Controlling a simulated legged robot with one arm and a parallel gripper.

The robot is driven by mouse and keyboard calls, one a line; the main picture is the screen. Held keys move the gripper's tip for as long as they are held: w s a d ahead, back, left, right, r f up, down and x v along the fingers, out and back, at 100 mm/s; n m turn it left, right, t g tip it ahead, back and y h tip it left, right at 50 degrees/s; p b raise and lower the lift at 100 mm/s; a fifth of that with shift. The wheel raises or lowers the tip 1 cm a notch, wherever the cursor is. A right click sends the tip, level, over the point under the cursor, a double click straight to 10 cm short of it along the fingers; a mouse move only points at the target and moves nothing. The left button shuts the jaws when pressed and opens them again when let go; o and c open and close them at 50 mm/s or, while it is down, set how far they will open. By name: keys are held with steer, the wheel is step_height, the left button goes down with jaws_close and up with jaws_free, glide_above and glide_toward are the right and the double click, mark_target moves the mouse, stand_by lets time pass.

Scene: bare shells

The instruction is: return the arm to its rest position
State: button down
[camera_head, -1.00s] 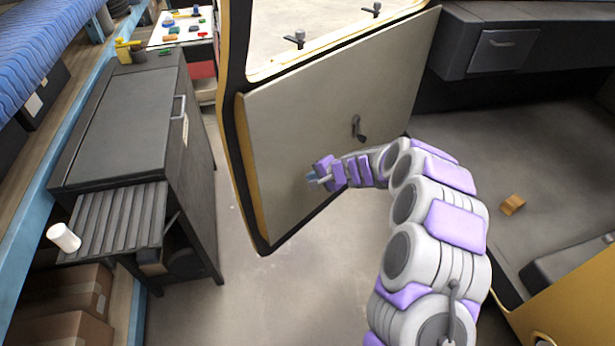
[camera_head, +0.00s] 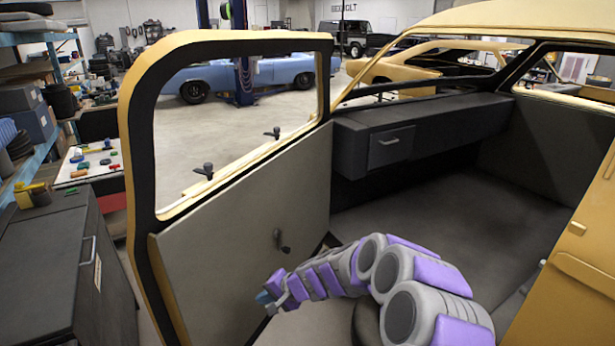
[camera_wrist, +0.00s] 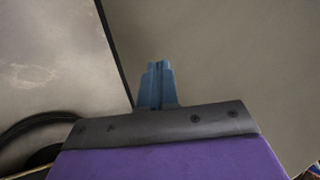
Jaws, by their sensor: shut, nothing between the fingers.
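My arm, grey and purple, reaches from the lower right of the head view toward the inner panel of an open yellow car door. My gripper (camera_head: 268,300) is at its end, in front of the lower part of the door panel (camera_head: 215,260). In the wrist view my gripper (camera_wrist: 157,84) shows as two blue fingers pressed together with nothing between them. The door panel (camera_wrist: 230,60) fills the right of that view. I cannot tell how far the fingertips are from the panel.
A handle (camera_head: 281,242) sticks out of the door panel. The car shell's dark dashboard (camera_head: 430,130) and open floor lie beyond my arm. A dark cabinet (camera_head: 55,260) stands at the left, with a table of small parts (camera_head: 95,160) behind it. A blue car (camera_head: 250,75) is far back.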

steer(key=s+d+r+n+g+h, duration=0.1)
steer(key=s+d+r+n+g, duration=0.15)
steer(key=s+r, duration=0.5)
steer(key=s+d+r+n+g, duration=0.15)
steer(key=s+d+r, duration=0.3)
steer(key=s, duration=0.55)
steer(key=s+d+r+g+h, duration=0.1)
steer(key=s+d+h, duration=0.6)
steer(key=s+d, duration=1.5)
steer(key=s, duration=0.3)
steer(key=shift+h, duration=0.4)
steer(key=shift+w, duration=0.1)
